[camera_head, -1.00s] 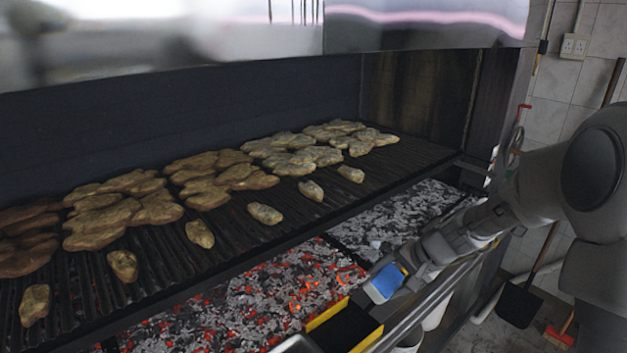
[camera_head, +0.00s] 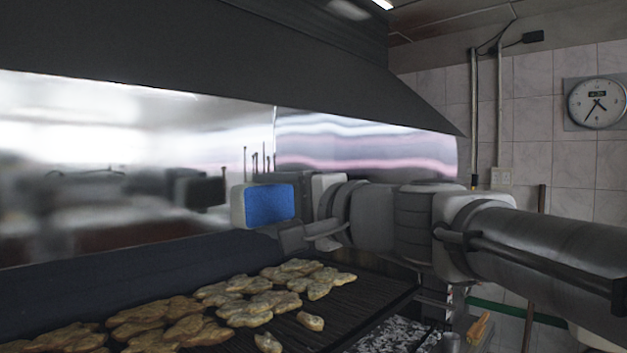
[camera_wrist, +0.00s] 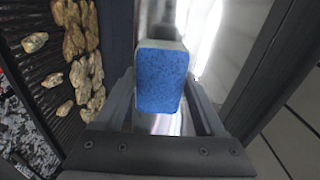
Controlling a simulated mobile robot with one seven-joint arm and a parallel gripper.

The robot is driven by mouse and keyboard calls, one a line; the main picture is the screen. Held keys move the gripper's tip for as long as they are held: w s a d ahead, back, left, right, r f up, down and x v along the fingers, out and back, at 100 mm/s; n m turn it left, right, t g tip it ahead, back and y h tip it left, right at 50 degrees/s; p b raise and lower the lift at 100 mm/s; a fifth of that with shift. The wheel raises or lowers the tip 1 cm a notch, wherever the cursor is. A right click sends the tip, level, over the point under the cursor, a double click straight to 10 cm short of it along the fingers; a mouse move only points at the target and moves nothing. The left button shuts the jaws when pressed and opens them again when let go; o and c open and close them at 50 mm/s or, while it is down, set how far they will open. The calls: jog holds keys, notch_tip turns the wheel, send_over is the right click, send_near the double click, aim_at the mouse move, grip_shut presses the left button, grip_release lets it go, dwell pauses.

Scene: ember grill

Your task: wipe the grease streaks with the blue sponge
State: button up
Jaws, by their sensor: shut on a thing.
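The blue sponge (camera_head: 270,205), with a white layer on its left side, is held up in front of the steel hood panel (camera_head: 365,147). My gripper (camera_head: 302,212) is shut on it from the right. Several thin dark vertical streaks (camera_head: 254,163), which look like the grease streaks, show on the steel just above the sponge. The sponge may hide their lower ends. I cannot tell whether it touches the steel. In the wrist view the blue sponge (camera_wrist: 160,78) sits between both fingers, with bright steel behind it.
The grill grate (camera_head: 345,310) with several pieces of browned meat (camera_head: 262,303) lies below. A dark hood (camera_head: 200,45) overhangs the steel. A wall clock (camera_head: 597,103) hangs on the tiled wall at right. The steel left of the sponge is clear and shows dark reflections.

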aim_at(216, 178)
jog(key=shift+y, duration=0.3)
jog(key=shift+w+a+r+p, duration=0.25)
jog(key=shift+a+r, duration=0.3)
jog(key=shift+a, duration=0.3)
jog(key=shift+w+a+r+p, duration=0.15)
jog(key=shift+w+a+r, duration=0.2)
jog(key=shift+a+r, duration=0.35)
jog(key=shift+w+a+r+p, duration=0.2)
jog(key=shift+w+a+r, duration=0.15)
jog(key=shift+a, duration=0.65)
jog(key=shift+x, duration=0.85)
jog(key=shift+w+d+b, duration=0.65)
jog(key=shift+w+d, duration=0.7)
jog(key=shift+w, duration=0.05)
jog(key=w+d+b, duration=0.1)
jog(key=w+d, duration=0.3)
jog(key=w, duration=0.1)
jog(key=shift+w+d+b, duration=0.3)
jog(key=shift+w, duration=0.1)
